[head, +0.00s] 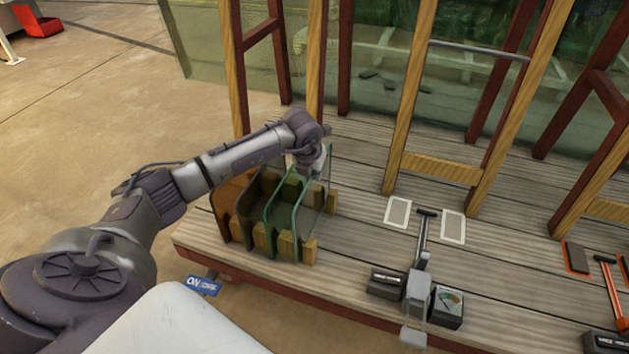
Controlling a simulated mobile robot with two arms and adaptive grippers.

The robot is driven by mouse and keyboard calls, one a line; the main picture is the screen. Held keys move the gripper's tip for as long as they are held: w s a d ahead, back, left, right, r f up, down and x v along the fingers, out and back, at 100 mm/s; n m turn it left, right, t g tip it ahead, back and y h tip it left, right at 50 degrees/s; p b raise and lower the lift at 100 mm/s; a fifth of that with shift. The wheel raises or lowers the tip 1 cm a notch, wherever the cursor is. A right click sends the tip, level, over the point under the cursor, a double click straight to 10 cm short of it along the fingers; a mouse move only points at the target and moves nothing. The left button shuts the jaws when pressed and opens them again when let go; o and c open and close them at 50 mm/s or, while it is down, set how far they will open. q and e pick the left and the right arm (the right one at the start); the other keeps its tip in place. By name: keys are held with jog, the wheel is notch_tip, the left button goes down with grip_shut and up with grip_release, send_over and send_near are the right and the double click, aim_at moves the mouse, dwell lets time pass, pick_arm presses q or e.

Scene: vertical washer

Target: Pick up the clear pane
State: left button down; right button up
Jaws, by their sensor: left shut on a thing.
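A wooden rack (285,246) stands near the left end of the plank platform and holds several upright panes side by side. The pane at its right end looks clear, with pale green edges; this clear pane (312,205) stands upright in the rack slots. An amber-brown pane (232,197) is at the left end, with darker greenish panes between. My left gripper (311,172) is over the rack's far right part, shut at the top edge of the clear pane. Its fingertips are small and partly hidden by the wrist. My right gripper is not in view.
Wooden frame posts (314,60) rise just behind the rack, with large greenish glass behind them. A lever device (420,270) with dark boxes and two white-bordered plates stands to the right. Bare planks lie between the rack and the lever.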

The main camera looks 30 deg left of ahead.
pick_arm(q)
notch_tip(320, 180, up, 5)
jog(key=shift+w+r+p, duration=0.15)
jog(key=shift+p, duration=0.25)
notch_tip(320, 180, up, 10)
jog(key=p, duration=0.1)
jog(key=shift+p, duration=0.3)
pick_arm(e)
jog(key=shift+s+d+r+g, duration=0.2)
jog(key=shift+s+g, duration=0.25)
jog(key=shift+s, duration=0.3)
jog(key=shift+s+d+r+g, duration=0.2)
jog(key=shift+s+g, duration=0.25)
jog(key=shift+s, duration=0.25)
